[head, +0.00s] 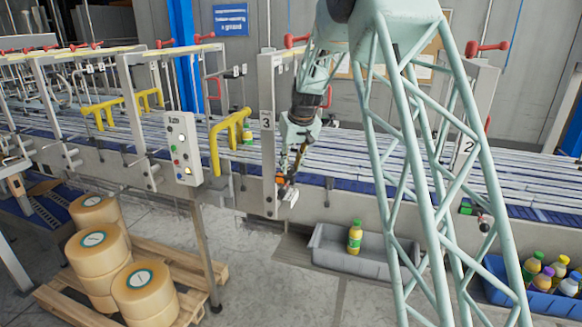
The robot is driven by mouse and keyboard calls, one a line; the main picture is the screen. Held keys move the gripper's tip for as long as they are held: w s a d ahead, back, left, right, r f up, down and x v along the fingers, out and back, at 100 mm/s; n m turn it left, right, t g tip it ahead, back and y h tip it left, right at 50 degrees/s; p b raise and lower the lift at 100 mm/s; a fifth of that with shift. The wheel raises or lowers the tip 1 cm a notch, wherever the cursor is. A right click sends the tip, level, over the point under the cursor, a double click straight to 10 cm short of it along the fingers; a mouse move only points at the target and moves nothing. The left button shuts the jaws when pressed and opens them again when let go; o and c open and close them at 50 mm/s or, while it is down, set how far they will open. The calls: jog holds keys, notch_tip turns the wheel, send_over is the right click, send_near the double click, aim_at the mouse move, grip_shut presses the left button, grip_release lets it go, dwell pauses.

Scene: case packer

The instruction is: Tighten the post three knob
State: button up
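Post three (267,150) is a pale grey upright with a "3" label, standing at the conveyor's near side in the middle of the head view. A red-handled lever (296,40) shows near its top. My gripper (288,191) points down just right of the post's lower part, at about the conveyor's side rail. A small orange part shows at the gripper's tip. The post three knob cannot be made out there; my gripper seems to cover that spot. The fingers are too small to tell whether they are open or shut, or touching anything.
Post two (466,150) stands to the right with a dark knob (484,223) low down. A button panel (184,148) stands left. A grey bin (340,250) with one bottle (355,237) is below. Film rolls (146,291) sit on a pallet. A blue crate (497,292) holds several bottles.

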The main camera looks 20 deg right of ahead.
jog(key=shift+c, duration=1.1)
jog(key=shift+m+h, duration=0.4)
jog(key=shift+m, duration=0.4)
jog(key=shift+a+m+h+b, duration=0.15)
jog(key=shift+m+h+b, duration=0.35)
jog(key=shift+m+b, duration=0.65)
jog(key=shift+w+a+f+m+g+h+b, duration=0.1)
jog(key=shift+m+g+h+b, duration=0.2)
jog(key=shift+m+b, duration=0.7)
jog(key=shift+m+g+h+b, duration=0.2)
jog(key=shift+m+h+b, duration=0.2)
jog(key=shift+m+b, duration=0.55)
jog(key=shift+m+g+h+b, duration=0.3)
jog(key=shift+m+b, duration=0.3)
jog(key=shift+m, duration=0.8)
jog(key=o, duration=0.9)
